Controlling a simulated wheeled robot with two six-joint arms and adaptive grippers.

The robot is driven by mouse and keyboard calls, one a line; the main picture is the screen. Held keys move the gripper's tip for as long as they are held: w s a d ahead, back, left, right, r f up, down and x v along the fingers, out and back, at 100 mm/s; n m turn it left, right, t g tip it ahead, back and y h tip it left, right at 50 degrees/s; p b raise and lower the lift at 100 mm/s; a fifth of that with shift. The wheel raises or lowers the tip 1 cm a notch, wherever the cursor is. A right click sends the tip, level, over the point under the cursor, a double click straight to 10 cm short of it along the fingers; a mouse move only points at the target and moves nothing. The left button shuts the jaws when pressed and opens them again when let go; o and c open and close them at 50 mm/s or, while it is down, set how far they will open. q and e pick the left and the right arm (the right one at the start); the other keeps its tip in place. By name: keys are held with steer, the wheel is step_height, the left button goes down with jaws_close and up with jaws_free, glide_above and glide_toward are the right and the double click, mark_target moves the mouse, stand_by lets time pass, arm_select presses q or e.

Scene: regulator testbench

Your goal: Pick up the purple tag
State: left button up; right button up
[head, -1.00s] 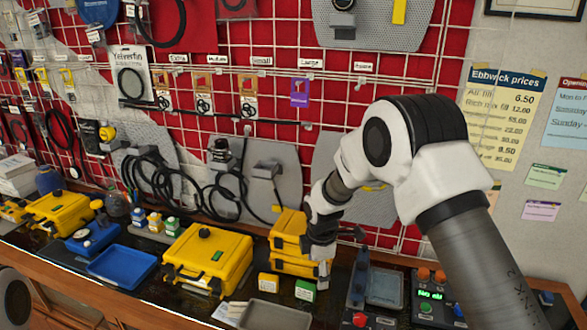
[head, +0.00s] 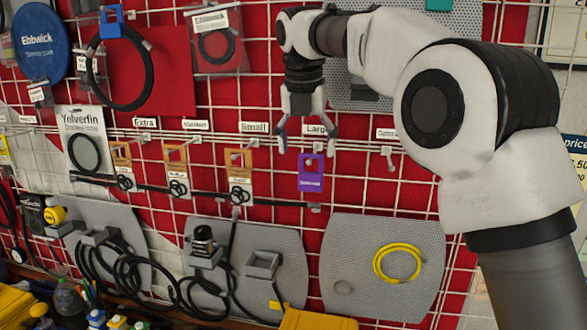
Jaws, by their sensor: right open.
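The purple tag (head: 311,174) hangs from a hook on the white wire grid, just below the "Large" label (head: 314,130). My right gripper (head: 307,146) comes down from above with its two fingers spread. It is open and empty, in front of the grid just above the tag, its fingertips to either side of the label. I see no contact with the tag, and the depth between them is hard to tell. My left gripper is not in the head view.
Several orange-brown tags (head: 240,172) hang to the left on neighbouring hooks. An empty hook (head: 388,157) sticks out on the right. A black bar (head: 280,203) runs below the tag. A grey panel with a yellow coil (head: 398,262) hangs lower right.

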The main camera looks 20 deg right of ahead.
mark_target(311, 172)
steer(key=shift+x, duration=0.95)
steer(key=f, duration=0.1)
steer(key=p, duration=0.1)
steer(key=d+f, duration=0.1)
steer(key=shift+s+d+f+p, duration=0.1)
steer(key=shift+s+f+p, duration=0.2)
steer(key=shift+f, duration=0.1)
steer(key=shift+w+d+f, duration=0.15)
steer(key=shift+w+f, duration=0.15)
steer(key=shift+f, duration=0.2)
steer(key=shift+w+d+f, duration=0.1)
steer(key=shift+w+f, duration=0.2)
steer(key=shift+f, duration=0.2)
steer(key=shift+w+f, duration=0.1)
steer(key=shift+w, duration=0.15)
steer(key=shift+s+a, duration=0.1)
steer(key=shift+a, duration=0.05)
steer(key=c, duration=0.7)
steer(key=shift+s+r, duration=0.2)
steer(key=c, duration=0.4)
steer(key=shift+s, duration=0.15)
steer(key=shift+c, duration=0.2)
steer(key=shift+w+f, duration=0.1)
steer(key=shift+w, duration=0.15)
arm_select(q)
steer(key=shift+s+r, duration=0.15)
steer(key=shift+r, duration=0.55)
